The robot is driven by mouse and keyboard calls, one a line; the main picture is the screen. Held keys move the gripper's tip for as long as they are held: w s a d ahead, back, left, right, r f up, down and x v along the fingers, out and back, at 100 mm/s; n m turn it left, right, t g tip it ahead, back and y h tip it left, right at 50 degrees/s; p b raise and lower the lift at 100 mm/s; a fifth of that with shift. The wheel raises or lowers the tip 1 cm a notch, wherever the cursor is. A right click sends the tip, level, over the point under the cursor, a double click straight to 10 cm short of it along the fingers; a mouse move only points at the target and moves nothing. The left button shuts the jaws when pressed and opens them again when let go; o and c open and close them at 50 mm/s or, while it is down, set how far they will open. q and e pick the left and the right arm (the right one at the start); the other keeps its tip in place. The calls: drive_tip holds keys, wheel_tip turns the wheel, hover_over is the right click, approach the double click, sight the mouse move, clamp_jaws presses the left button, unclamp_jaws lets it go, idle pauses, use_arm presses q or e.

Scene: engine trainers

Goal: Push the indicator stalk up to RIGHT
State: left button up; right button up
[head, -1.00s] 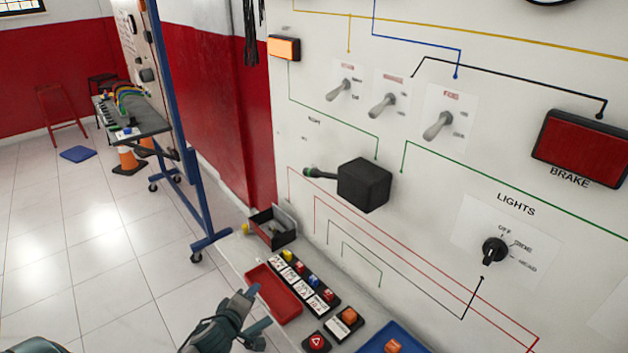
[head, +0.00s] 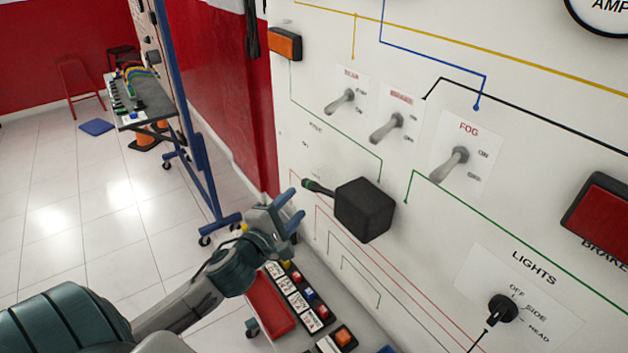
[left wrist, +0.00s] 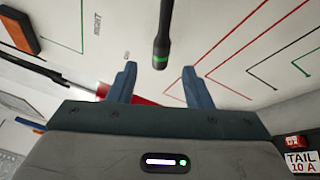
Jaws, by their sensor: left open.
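The indicator stalk (head: 319,187) is a short dark rod with a green band. It sticks out to the left from a black box (head: 364,209) on the white panel. In the left wrist view the stalk (left wrist: 161,45) hangs from the top, its tip just beyond and between the fingertips. My left gripper (head: 295,208) is open and empty, just left of and slightly below the stalk tip. I see no clear contact. The RIGHT lettering (left wrist: 97,23) shows on the panel in the left wrist view. My right gripper is not in view.
Toggle switches (head: 388,129), an orange lamp (head: 285,43) and a LIGHTS knob (head: 502,308) are on the panel. Below are a red tray (head: 268,303) and a row of labelled fuses (head: 299,299). Open floor lies to the left.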

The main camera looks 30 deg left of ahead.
sight(310, 190)
use_arm(q)
drive_tip(key=w+p, duration=0.3)
drive_tip(key=w, duration=0.5)
drive_tip(key=shift+w+a, duration=0.15)
drive_tip(key=shift+w, duration=0.35)
drive_tip(key=shift+w+f, duration=0.1)
drive_tip(key=shift+f, duration=0.05)
clamp_jaws()
